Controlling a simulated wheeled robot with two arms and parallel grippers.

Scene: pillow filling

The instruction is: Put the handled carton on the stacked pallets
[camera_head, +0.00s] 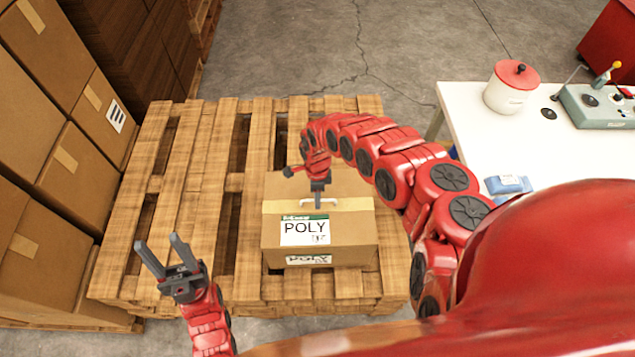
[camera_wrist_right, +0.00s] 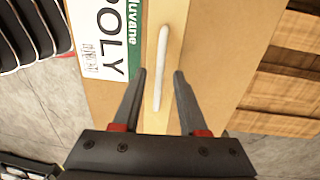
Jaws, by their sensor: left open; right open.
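The handled carton (camera_head: 345,232) is a brown box with a white POLY label and a white handle (camera_head: 318,203) on top. In the head view it sits on the right part of the wooden pallets (camera_head: 232,262). My right gripper (camera_head: 314,198) is above the carton top at the handle. In the right wrist view the open fingers (camera_wrist_right: 158,75) stand on either side of the white handle (camera_wrist_right: 160,75), with a gap to it. My left gripper (camera_head: 158,245) is open and empty over the left front of the pallets.
Stacked cartons (camera_head: 60,150) stand along the left. A white table (camera_head: 462,118) at right holds a red-lidded pot (camera_head: 511,88), a blue item (camera_head: 508,185) and a grey-green device (camera_head: 598,105). The left part of the pallet top is bare. Cracked concrete floor (camera_head: 300,50) lies behind.

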